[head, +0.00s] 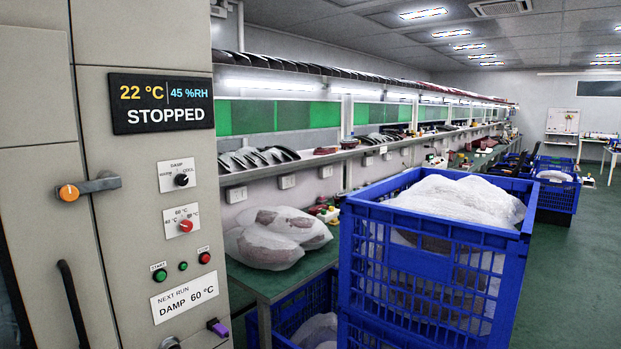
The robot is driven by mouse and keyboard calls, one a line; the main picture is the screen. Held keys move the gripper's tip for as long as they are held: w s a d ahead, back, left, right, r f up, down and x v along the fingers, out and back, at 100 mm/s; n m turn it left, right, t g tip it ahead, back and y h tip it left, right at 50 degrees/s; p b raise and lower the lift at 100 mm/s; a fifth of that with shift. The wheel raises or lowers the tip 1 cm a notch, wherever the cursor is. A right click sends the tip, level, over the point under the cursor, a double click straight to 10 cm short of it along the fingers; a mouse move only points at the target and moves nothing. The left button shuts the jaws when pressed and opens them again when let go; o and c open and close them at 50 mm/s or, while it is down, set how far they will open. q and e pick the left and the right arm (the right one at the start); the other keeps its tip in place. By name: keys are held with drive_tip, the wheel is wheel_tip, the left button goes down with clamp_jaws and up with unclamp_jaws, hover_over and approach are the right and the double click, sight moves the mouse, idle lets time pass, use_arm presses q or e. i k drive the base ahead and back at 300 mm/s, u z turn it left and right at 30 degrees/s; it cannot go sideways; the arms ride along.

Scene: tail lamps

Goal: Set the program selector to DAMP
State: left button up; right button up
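The program selector (181,180) is a small black knob on a white plate on the grey cabinet front, at the left of the head view. The plate reads DAMP at the top and COOL at the upper right. The knob is too small to tell surely where its pointer stands. Below it is a red temperature knob (186,226) on a plate with several °C marks. A label (185,298) reads NEXT RUN DAMP 60 °C. The display (162,103) reads 22 °C, 45 %RH, STOPPED. Neither of my grippers is in view.
Green start (160,275) and red stop (204,258) buttons sit below the knobs. A blue crate (430,262) holding wrapped parts stands right of the cabinet.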

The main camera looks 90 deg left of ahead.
sight(181, 180)
drive_tip(key=z, duration=1)
drive_tip(key=i, duration=0.2)
drive_tip(key=u, duration=2.9)
drive_tip(key=i, duration=0.15)
drive_tip(key=u, duration=1.95)
drive_tip(key=k, duration=0.45)
drive_tip(key=u, duration=0.3)
drive_tip(key=i, duration=1.5)
drive_tip(key=z, duration=0.3)
